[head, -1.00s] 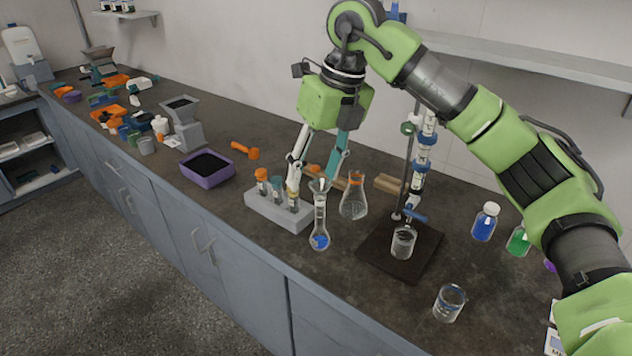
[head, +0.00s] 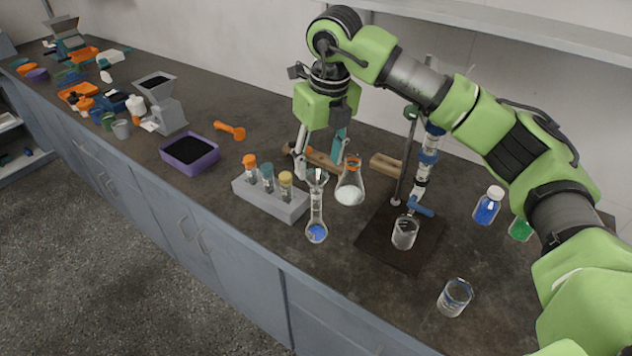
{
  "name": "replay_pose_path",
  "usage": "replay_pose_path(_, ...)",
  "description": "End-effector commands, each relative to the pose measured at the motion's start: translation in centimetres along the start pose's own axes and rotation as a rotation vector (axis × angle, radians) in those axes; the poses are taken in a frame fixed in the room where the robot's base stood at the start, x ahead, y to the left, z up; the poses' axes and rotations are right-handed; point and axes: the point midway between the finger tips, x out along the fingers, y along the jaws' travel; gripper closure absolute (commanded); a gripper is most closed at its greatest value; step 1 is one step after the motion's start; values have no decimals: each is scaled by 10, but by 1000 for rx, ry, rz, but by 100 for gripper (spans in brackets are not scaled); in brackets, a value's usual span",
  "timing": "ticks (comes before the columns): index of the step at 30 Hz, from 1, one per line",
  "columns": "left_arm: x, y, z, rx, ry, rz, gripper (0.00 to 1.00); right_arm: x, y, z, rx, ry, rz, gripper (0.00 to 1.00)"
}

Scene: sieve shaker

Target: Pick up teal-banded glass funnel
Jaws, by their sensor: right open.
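A clear glass funnel (head: 317,178) appears to sit in the mouth of a long-necked flask (head: 316,232) with blue liquid in its bulb. The funnel's teal band cannot be made out. My right gripper (head: 319,166) points down with its fingers spread apart, one to each side of the funnel's top in the picture. It is open and empty, above or behind the funnel; the exact depth cannot be told. My left gripper is out of view.
A grey rack (head: 270,205) with capped tubes stands close left of the flask. A conical flask (head: 349,184) with white contents is close right. A stand with a beaker (head: 405,233) is further right, with another beaker (head: 455,297) in front. A purple tray (head: 190,156) is left.

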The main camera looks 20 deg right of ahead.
Motion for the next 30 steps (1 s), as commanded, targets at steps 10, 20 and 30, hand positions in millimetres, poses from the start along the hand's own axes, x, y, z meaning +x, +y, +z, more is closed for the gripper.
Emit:
replay_pose_path(10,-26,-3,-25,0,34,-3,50,43,4,-2,0,4,1,50)
replay_pose_path(20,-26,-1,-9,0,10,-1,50,52,4,-2,-1,1,0,50)
replay_pose_path(30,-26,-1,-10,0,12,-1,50,52,4,-2,-1,1,0,89)
